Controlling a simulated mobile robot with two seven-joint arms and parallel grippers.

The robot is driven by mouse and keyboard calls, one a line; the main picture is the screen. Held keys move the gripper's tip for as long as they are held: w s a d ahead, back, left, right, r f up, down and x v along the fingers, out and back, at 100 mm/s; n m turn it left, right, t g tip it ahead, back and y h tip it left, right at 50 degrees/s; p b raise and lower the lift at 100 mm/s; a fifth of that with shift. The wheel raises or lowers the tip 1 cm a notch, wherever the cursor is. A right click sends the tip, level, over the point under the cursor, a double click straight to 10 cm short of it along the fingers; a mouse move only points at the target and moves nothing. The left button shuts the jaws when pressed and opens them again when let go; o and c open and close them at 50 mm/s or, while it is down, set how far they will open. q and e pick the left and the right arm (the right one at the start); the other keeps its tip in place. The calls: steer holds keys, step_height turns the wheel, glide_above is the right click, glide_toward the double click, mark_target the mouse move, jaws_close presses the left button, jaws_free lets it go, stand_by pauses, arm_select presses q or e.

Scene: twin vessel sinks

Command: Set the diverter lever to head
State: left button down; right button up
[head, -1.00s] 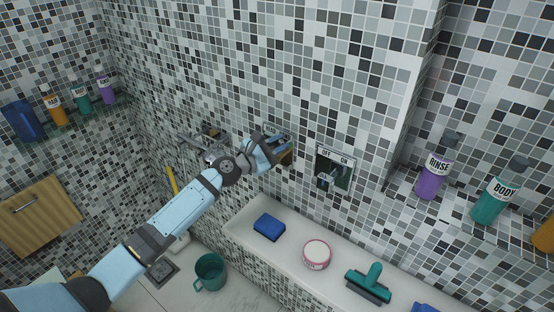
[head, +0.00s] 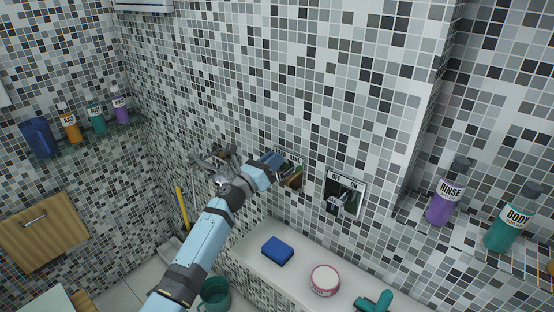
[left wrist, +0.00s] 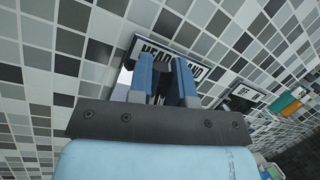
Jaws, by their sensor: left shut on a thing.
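The diverter plate, lettered HEAD at left and HAND at right, is on the tiled wall in the left wrist view (left wrist: 193,66); part of it shows in the head view (head: 295,172) behind my gripper. My left gripper (head: 277,161) is up against this plate. In the left wrist view its two blue fingers (left wrist: 164,82) stand either side of a dark lever (left wrist: 162,72) and are shut on it. The fingers hide most of the lever, so its exact angle is hard to tell. My right gripper is in neither view.
An OFF/ON valve plate with its own lever (head: 340,196) is just right of the diverter. Below is a ledge with a blue sponge (head: 277,250) and a round pink-rimmed tub (head: 324,280). RINSE (head: 441,203) and BODY (head: 507,229) bottles stand on the right shelf.

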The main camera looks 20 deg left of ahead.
arm_select(q)
steer(key=shift+w+a+f+n+t+y+p, duration=0.1)
steer(key=shift+a+f+n+t+y+p, duration=0.15)
steer(key=shift+n, duration=0.7)
steer(key=shift+w+a+f+n+t+y+p, duration=0.1)
steer(key=shift+w+a+n+t+y+p, duration=0.2)
steer(key=shift+n, duration=0.6)
steer(key=shift+s+a+f+n+t+y+p, duration=0.1)
steer(key=shift+a+n+y, duration=0.25)
steer(key=shift+n, duration=0.6)
steer(key=c, duration=1.2)
jaws_free()
steer(key=shift+o, duration=0.7)
steer(key=shift+w+f, duration=0.1)
steer(key=shift+f, duration=0.05)
